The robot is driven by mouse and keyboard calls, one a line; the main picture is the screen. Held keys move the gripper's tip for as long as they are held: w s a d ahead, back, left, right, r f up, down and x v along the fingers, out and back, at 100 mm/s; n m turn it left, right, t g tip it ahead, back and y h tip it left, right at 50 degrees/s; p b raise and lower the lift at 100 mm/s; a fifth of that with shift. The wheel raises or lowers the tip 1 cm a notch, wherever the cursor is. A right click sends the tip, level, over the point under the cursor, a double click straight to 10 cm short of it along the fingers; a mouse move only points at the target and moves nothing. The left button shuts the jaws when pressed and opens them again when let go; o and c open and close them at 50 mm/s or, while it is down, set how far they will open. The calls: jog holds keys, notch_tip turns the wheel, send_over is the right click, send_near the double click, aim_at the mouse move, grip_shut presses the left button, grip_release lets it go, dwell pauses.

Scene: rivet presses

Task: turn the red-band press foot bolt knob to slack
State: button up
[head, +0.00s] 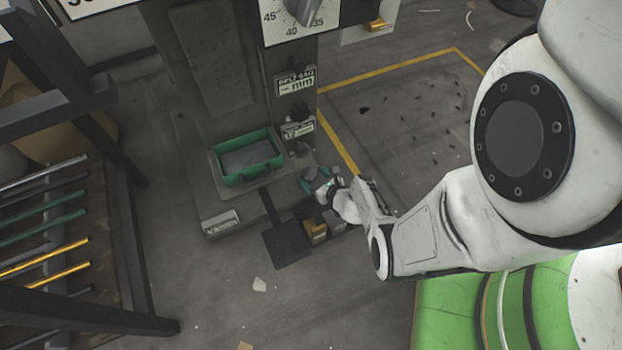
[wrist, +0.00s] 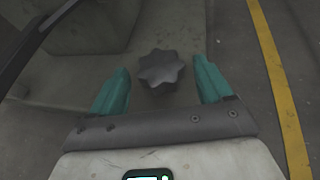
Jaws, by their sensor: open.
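A dark grey, star-shaped knob (wrist: 165,69) sits on the grey foot of the press in the wrist view. My gripper (wrist: 163,80) is open, with one teal finger on each side of the knob and a gap to it on both sides. In the head view my gripper (head: 318,180) is low at the right side of the press foot (head: 209,206). There I cannot make out the knob clearly beside my gripper. The press column (head: 215,75) rises behind. No red band shows in either view.
A green tray (head: 247,176) sits on the press foot. A dark pedal plate (head: 286,245) and small yellow and grey boxes (head: 315,231) lie in front. A rack of rods (head: 45,235) stands left.

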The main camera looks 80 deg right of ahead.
jog(key=shift+w+d+f, duration=0.3)
jog(key=shift+w+d, duration=0.1)
jog(key=shift+w, duration=0.15)
jog(key=shift+c, duration=0.4)
jog(key=c, duration=1)
jog(key=shift+o, duration=0.2)
jog(key=n+y, duration=0.1)
jog(key=n+t+y+b, duration=0.1)
jog(key=n+y, duration=0.1)
jog(key=shift+d+t, duration=0.3)
jog(key=shift+d, duration=0.05)
jog(key=shift+s+n+t+y+b, duration=0.1)
jog(key=shift+n+t+y+b, duration=0.2)
jog(key=shift+n+y+b, duration=0.6)
jog(key=o, duration=1)
jog(key=shift+o, duration=0.2)
